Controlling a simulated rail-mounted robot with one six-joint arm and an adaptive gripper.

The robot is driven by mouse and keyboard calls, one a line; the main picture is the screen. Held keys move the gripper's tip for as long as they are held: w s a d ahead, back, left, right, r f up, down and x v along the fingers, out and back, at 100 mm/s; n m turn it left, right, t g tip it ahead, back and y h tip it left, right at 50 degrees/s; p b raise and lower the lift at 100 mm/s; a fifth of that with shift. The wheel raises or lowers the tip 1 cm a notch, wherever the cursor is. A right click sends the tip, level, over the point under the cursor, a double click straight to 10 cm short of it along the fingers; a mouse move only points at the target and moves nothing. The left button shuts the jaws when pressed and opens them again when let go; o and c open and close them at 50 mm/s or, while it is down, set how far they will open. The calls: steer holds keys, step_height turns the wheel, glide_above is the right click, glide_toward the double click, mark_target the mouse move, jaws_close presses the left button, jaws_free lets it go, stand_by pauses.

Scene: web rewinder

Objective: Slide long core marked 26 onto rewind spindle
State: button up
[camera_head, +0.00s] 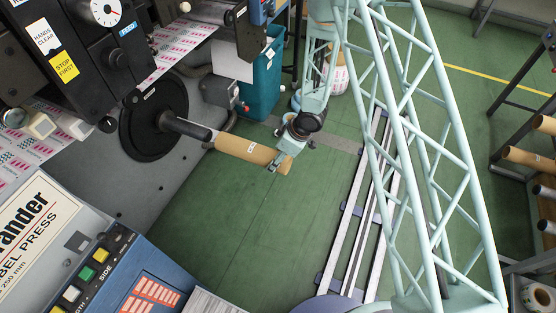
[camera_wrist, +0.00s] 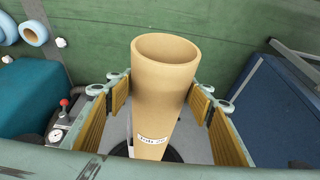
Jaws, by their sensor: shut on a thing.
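The long brown cardboard core (camera_head: 245,150) lies nearly level in the head view, with a small white label whose marking is too small to read. My gripper (camera_head: 277,161) is shut on it near its right end. The dark rewind spindle (camera_head: 186,126) sticks out from a round black flange (camera_head: 153,118). The core's left end meets the spindle's free end and looks roughly in line; I cannot tell how far the spindle is inside. In the wrist view the core (camera_wrist: 163,90) stands between the two ribbed yellow finger pads, its open end facing me.
The press's blue control panel (camera_head: 115,270) is at lower left, and the black press units (camera_head: 95,50) are above. A teal bin (camera_head: 262,85) stands behind the core. A rack with other cores (camera_head: 530,158) is at far right. Green floor is clear below the core.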

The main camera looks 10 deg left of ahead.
mark_target(221, 139)
steer(key=shift+w+a+p, duration=0.3)
steer(key=shift+a, duration=0.65)
steer(key=shift+w+a+p, duration=0.25)
steer(key=shift+a, duration=0.7)
steer(key=shift+w+a+r+p, duration=0.1)
steer(key=shift+w+a+p, duration=0.15)
steer(key=shift+a+p, duration=0.4)
steer(key=shift+w+a+p, duration=0.2)
steer(key=shift+a+p, duration=0.25)
steer(key=shift+a, duration=0.25)
steer(key=shift+w+a+p, duration=0.95)
steer(key=shift+a+p, duration=2)
steer(key=shift+a, duration=0.2)
steer(key=shift+w+a+p, duration=0.95)
steer(key=shift+a+p, duration=1.95)
steer(key=shift+a, duration=0.2)
steer(key=shift+w+a+p, duration=0.95)
steer(key=shift+a+p, duration=2)
steer(key=shift+a, duration=0.2)
steer(key=shift+w+a+p, duration=0.2)
steer(key=shift+a+p, duration=0.05)
steer(key=shift+a, duration=0.4)
steer(key=shift+w+a+p, duration=0.2)
steer(key=shift+a+p, duration=0.05)
steer(key=shift+a, duration=0.5)
steer(key=shift+f, duration=0.25)
